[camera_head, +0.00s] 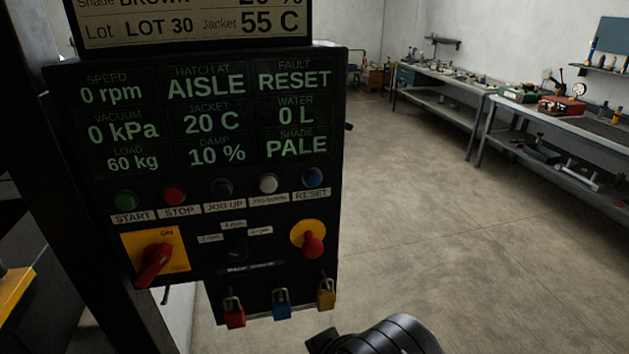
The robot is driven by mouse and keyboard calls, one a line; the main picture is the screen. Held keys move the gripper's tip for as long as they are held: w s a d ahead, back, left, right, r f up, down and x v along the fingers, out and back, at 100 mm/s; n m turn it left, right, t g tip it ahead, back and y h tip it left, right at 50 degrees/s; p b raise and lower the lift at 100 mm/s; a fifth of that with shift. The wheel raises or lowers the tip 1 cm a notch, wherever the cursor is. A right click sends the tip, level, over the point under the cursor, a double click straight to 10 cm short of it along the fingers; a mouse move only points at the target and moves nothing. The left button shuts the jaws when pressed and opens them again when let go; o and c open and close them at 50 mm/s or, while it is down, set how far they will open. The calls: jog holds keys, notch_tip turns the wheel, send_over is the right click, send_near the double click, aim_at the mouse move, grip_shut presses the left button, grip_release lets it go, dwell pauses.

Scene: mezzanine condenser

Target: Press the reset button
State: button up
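The blue reset button (314,177) is at the right end of a row of round buttons on a dark control panel (330,225). A white label reading RESET (311,195) sits just below it. The panel's display shows FAULT with RESET (295,80) under it. A dark rounded part of my arm shows at the bottom edge, below and right of the panel and apart from the button. My gripper's fingers do not show in this view.
The row also holds a green start button (126,201), a red stop button (174,195), a dark button (222,188) and a white button (268,183). Below are a red rotary switch (154,263), a red knob (312,245) and padlocks (281,304). Floor (430,230) is clear at right.

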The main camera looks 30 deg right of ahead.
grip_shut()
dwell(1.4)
